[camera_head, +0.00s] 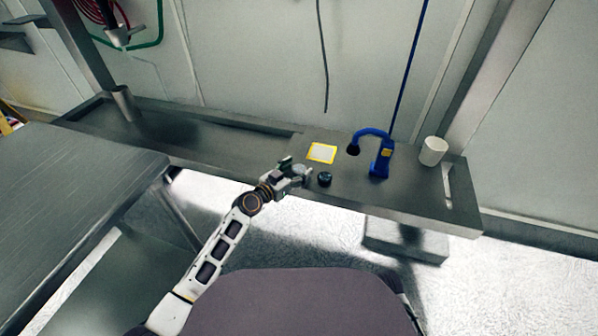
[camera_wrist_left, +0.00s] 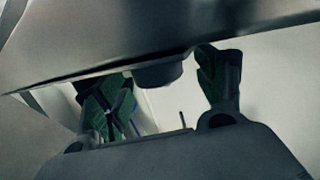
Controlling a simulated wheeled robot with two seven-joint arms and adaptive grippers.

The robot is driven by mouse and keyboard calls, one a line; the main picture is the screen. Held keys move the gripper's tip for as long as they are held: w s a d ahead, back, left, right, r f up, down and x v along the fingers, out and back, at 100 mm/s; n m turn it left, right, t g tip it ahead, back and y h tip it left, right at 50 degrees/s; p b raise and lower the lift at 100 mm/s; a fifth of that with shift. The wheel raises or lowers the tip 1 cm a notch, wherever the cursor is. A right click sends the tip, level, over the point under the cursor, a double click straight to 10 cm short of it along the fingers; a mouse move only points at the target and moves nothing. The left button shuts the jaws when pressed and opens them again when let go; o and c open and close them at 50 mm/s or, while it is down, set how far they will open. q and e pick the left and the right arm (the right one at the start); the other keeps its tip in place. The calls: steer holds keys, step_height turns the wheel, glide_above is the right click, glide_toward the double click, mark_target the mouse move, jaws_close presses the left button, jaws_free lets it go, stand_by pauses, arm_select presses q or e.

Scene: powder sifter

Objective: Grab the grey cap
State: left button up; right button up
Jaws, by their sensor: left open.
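A small dark, round cap (camera_head: 324,179) sits on the metal shelf (camera_head: 400,195) near its front edge. It looks dark grey to black. My left gripper (camera_head: 298,170) is open, just left of the cap, with its fingers pointing toward it. In the left wrist view, a dark round piece that looks like the cap (camera_wrist_left: 158,76) shows between the spread green-padded fingers of the left gripper (camera_wrist_left: 163,82). A gap shows on both sides, and the fingers do not appear to touch it. My right gripper is not in view.
A metal cup (camera_head: 124,103) stands far left. A metal table (camera_head: 70,190) fills the left side.

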mark_target(296, 171)
arm_select(q)
steer(key=c, duration=1)
steer(key=shift+r, duration=0.2)
steer(key=shift+r+p, duration=0.3)
steer(key=shift+r, duration=0.55)
step_height(296, 171, up, 5)
steer(key=shift+r+p, duration=0.2)
steer(key=shift+p, duration=1.05)
steer(key=shift+r+p, duration=0.35)
steer(key=shift+r, duration=0.95)
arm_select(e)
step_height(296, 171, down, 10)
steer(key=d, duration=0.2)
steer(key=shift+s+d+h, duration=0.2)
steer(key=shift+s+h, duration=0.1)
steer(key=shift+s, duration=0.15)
